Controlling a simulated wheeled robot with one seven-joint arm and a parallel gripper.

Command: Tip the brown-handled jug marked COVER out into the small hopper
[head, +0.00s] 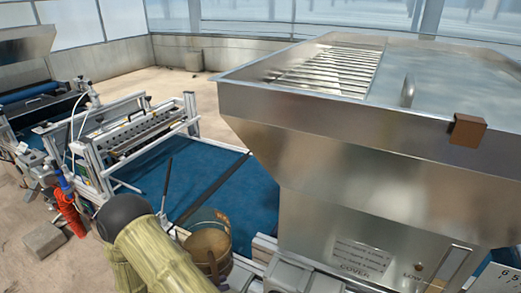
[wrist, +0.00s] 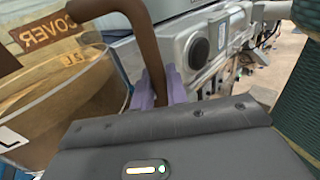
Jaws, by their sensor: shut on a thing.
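The jug (wrist: 60,95) fills the left of the wrist view. It is see-through amber, with a brown COVER label and a brown handle (wrist: 148,45). My gripper (wrist: 160,90) is shut on the handle, its purple pads on either side.
A blue conveyor belt (head: 190,185) runs below, behind the jug. A metal-framed unit (head: 135,130) stands over it on the left. Another steel hopper (head: 25,45) is at the far left.

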